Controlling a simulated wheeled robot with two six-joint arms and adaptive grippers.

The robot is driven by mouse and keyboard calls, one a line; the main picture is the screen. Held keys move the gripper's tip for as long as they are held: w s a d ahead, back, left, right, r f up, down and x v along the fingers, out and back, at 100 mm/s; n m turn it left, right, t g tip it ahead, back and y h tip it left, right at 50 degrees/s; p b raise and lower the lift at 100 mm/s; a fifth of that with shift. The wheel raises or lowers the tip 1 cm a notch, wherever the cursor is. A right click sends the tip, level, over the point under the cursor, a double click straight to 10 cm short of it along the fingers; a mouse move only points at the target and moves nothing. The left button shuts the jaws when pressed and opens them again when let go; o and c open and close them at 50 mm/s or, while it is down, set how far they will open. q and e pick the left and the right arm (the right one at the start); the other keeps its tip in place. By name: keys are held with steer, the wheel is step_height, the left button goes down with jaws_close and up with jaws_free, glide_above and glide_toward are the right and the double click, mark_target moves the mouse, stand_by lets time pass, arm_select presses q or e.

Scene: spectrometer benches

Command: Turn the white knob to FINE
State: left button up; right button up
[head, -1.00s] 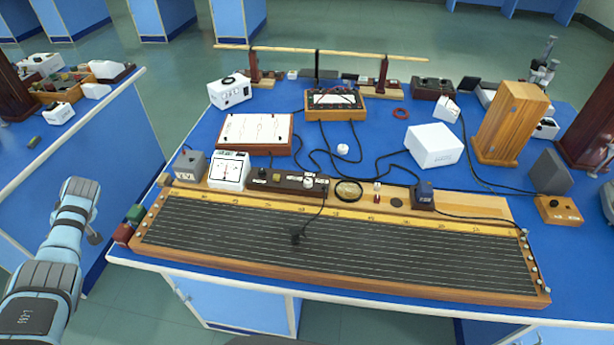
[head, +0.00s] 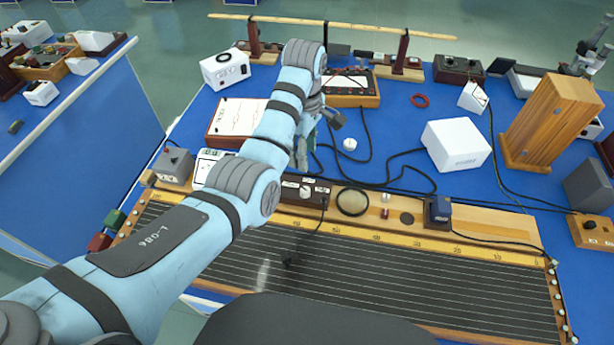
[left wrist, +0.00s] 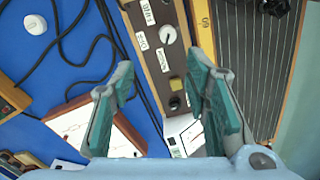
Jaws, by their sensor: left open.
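The white knob (left wrist: 167,34) sits on a long dark brown box (left wrist: 172,62) with several white labels around it. In the head view the knob (head: 305,190) shows on the box (head: 322,204), just right of my left forearm, which hides the box's left part. My left gripper (left wrist: 160,90) is open and empty above the bench. In the wrist view the knob lies beyond the gap between its fingers, apart from them. In the head view the left gripper (head: 318,135) is behind the box, partly hidden by its own wrist. My right gripper is out of view.
A long wire board (head: 420,268) lies in front of the box. A white round piece (head: 349,144) and black cables lie on the blue bench behind it. A white meter (left wrist: 183,130) stands beside the box. A white box (head: 456,145) stands to the right.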

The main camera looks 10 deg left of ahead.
arm_select(q)
steer(key=b, duration=0.1)
glide_above(306, 188)
steer(key=s, duration=0.2)
steer(key=f, duration=0.7)
steer(key=shift+w+a, duration=0.15)
steer(key=shift+w, duration=0.05)
steer(key=f, duration=0.2)
steer(key=w+f+b, duration=0.1)
steer(key=f, duration=0.1)
steer(key=shift+w+d+f, duration=0.1)
steer(key=shift+d+f, duration=0.1)
steer(key=shift+f, duration=0.05)
steer(key=shift+w+f, duration=0.15)
steer(key=shift+f, duration=0.05)
steer(key=shift+a, duration=0.15)
steer(key=shift+r, duration=0.15)
steer(key=shift+s+r, duration=0.1)
steer(key=shift+s, duration=0.2)
steer(key=c, duration=0.3)
steer(key=shift+c, duration=1.4)
jaws_close()
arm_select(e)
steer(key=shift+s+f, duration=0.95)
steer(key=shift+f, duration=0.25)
